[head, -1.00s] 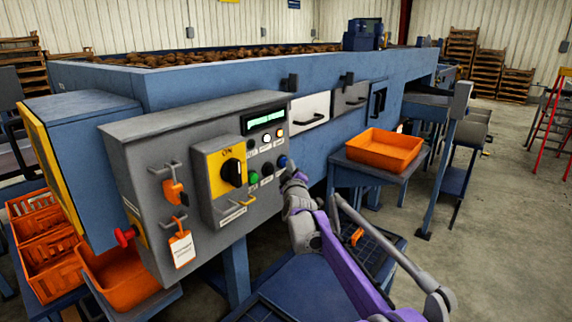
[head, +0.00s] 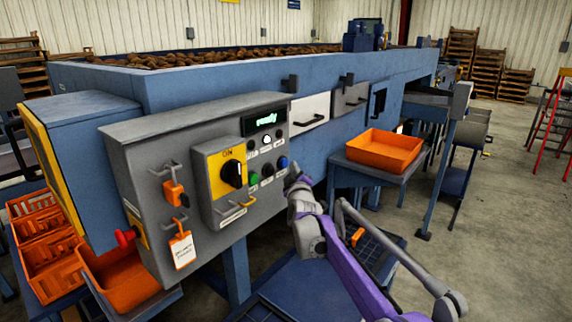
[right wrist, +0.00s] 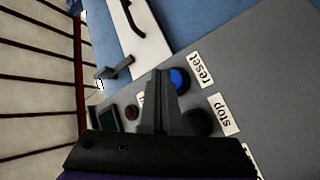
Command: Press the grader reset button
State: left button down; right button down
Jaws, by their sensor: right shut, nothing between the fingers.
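The blue reset button (head: 283,162) is on the right part of the grey control panel (head: 150,150). It also shows in the right wrist view (right wrist: 179,79), beside a label reading "reset" (right wrist: 201,69). My right gripper (head: 298,172) is shut and empty, just right of the button in the head view, with a small gap apparent between them. In the right wrist view its closed fingertips (right wrist: 161,75) partly overlap the button's edge. The panel display (head: 264,119) reads "ready" in green. My left gripper is not in view.
A dark button (right wrist: 197,122) with a "stop" label (right wrist: 223,115) is close to the fingers. An orange tray (head: 383,150) stands to the right.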

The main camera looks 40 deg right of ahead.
jog(key=s, duration=0.1)
jog(key=s+d+p, duration=0.1)
jog(key=s, duration=0.1)
jog(key=s+p, duration=0.1)
jog(key=shift+s+d, duration=0.25)
jog(key=shift+s, duration=0.15)
dwell(0.9)
jog(key=s+a+f+m+g+y+p, duration=0.1)
jog(key=s+a+f+g+y, duration=0.15)
jog(key=s+a, duration=0.4)
jog(key=s+a+f+g+y+p, duration=0.1)
jog(key=s+a+f+y, duration=0.15)
jog(key=a, duration=0.65)
jog(key=s+a+f+m+g+y+p, duration=0.1)
jog(key=s+a+f+y, duration=0.1)
jog(key=s+a+f, duration=0.45)
jog(key=s+a+f+m+g+y+p, duration=0.1)
jog(key=s+a+f+g, duration=0.2)
jog(key=s+a, duration=0.3)
jog(key=s+a+f+g+y+p, duration=0.1)
jog(key=s+a+f+g, duration=0.2)
jog(key=s, duration=1)
notch_tip(320, 180, down, 2)
jog(key=a, duration=0.3)
jog(key=shift+s+f+m, duration=0.25)
jog(key=shift+s+m, duration=0.15)
